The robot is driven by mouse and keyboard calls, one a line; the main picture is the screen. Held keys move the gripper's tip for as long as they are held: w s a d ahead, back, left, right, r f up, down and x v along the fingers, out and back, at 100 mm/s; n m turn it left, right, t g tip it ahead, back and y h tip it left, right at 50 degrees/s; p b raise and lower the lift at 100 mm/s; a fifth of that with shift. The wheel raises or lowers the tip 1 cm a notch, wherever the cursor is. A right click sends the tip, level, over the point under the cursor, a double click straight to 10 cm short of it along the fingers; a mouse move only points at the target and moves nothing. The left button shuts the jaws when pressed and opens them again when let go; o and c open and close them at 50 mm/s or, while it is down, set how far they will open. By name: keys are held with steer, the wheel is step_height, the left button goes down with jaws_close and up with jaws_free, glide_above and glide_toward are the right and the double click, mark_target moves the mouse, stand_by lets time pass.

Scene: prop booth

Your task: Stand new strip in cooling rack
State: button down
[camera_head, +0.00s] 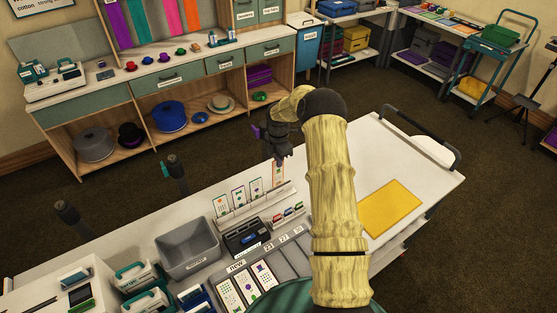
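The white cooling rack (258,207) stands on the white table, with several printed strips upright along it, such as a green-marked strip (222,206) at its left end. Another strip (278,176) with orange marks is upright at the rack's far right end. My gripper (280,159) points down directly above this strip, at its top edge. The fingertips are small and dark here, so I cannot tell whether they grip it or whether its foot is in a slot. More strips (248,284) lie in a tray labelled NEW (237,266) at the front.
A black device (246,238) sits between the rack and the NEW tray. A grey bin (187,247) stands left of it. Small coloured items (288,214) are right of the rack. A yellow mat (390,208) lies on the right, with bare table around it. My arm covers the table's middle.

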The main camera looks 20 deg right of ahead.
steer(key=shift+f, duration=0.3)
steer(key=shift+f+b, duration=0.6)
steer(key=shift+f, duration=0.1)
steer(key=shift+f+b, duration=0.65)
steer(key=shift+f, duration=0.75)
steer(key=shift+f+b, duration=0.15)
steer(key=shift+b, duration=0.15)
steer(key=c, duration=1.6)
jaws_free()
